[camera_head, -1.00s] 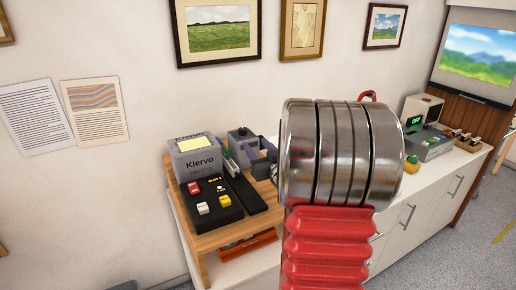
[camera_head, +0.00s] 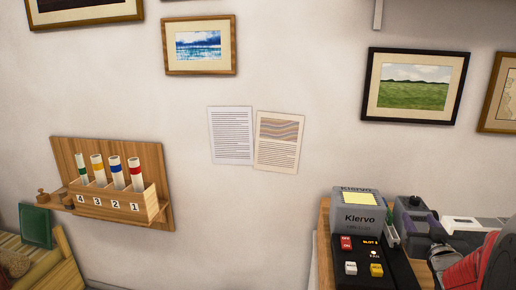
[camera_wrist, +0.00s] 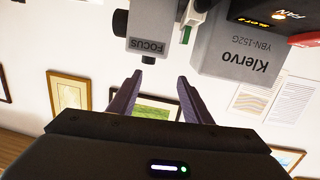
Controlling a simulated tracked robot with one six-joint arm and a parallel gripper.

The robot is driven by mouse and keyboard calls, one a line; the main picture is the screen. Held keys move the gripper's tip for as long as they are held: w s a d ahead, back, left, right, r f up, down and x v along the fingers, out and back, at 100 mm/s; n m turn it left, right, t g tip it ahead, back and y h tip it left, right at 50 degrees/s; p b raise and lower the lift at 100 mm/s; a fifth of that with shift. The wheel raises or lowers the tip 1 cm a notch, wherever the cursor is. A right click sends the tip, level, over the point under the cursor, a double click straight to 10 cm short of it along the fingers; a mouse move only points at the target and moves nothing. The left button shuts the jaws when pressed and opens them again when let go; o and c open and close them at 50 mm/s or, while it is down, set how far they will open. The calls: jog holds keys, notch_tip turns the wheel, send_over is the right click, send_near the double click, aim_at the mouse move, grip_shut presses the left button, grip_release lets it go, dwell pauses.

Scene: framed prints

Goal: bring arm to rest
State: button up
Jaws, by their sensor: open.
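In the wrist view my gripper (camera_wrist: 160,76) is open, with its two purple-grey fingers apart and nothing between them. That view is upside down. A grey box marked FOCUS (camera_wrist: 152,25) and the grey Klervo box (camera_wrist: 240,45) show beyond the fingertips. In the head view my arm (camera_head: 490,265), red and dark, enters at the lower right, beside the Klervo box (camera_head: 358,214). My gripper's fingertips are hard to make out there.
A black button panel (camera_head: 365,268) lies in front of the Klervo box. A wooden wall rack (camera_head: 125,203) holds several coloured tubes at left. Framed prints, including a green landscape (camera_head: 415,85), and two paper sheets (camera_head: 231,135) hang on the wall. The space between rack and boxes looks clear.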

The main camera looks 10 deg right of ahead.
jog(key=s+a+n+g+y, duration=0.1)
jog(key=s+a+g, duration=0.2)
jog(key=a, duration=0.7)
jog(key=s+a+g+y, duration=0.1)
jog(key=s+a+g, duration=0.15)
jog(key=a, duration=0.65)
jog(key=s+a+f+n+g+y, duration=0.2)
jog(key=s+a+n+g+y, duration=0.1)
jog(key=s+a, duration=1.4)
jog(key=shift+s+a+f+g+y, duration=0.3)
jog(key=shift+f+g+y, duration=0.1)
jog(key=shift+g+y, duration=0.3)
jog(key=shift+c, duration=1.4)
jog(key=shift+d, duration=0.1)
jog(key=shift+c, duration=0.4)
